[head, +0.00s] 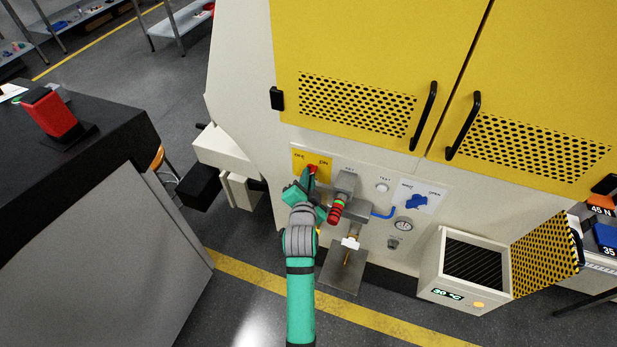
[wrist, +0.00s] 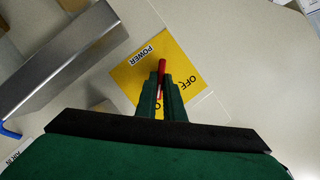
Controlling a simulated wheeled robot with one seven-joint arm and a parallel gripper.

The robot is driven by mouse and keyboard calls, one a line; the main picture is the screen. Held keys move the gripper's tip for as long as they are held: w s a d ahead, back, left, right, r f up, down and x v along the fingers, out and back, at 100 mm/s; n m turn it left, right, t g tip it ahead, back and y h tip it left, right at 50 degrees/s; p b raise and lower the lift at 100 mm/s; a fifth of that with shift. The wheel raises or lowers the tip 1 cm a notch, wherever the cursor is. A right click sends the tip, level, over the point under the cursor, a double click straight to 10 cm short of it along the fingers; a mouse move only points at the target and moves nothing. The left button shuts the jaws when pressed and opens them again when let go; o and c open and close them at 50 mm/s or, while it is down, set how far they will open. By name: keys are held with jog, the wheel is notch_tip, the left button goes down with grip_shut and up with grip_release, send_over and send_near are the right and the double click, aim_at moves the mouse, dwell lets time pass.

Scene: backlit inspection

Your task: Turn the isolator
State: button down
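The yellow plate (wrist: 128,76) shows POWER and OFF there; the other label is mostly covered by the fingers. In the head view my gripper (head: 309,178) is at the handle and hides its lower part.
A grey bracket (head: 345,182) with a red-and-green part (head: 336,212) stands just right of my gripper. It fills the upper left of the wrist view. A dark bench (head: 90,135) stands left.

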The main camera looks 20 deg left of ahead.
dwell(0.4)
jog(key=shift+a+n+h, duration=0.25)
jog(key=shift+n+h, duration=1.1)
jog(key=shift+n, duration=0.7)
jog(key=shift+a+n+h, duration=0.2)
jog(key=shift+n+h, duration=1.2)
jog(key=shift+n, duration=0.7)
jog(key=shift+a+n+h, duration=0.25)
jog(key=shift+n+h, duration=1.1)
jog(key=shift+n, duration=0.7)
jog(key=c, duration=1.9)
grip_release()
jog(key=shift+o, duration=0.2)
jog(key=v, duration=1)
jog(key=shift+s+a+r, duration=0.2)
jog(key=shift+s, duration=0.15)
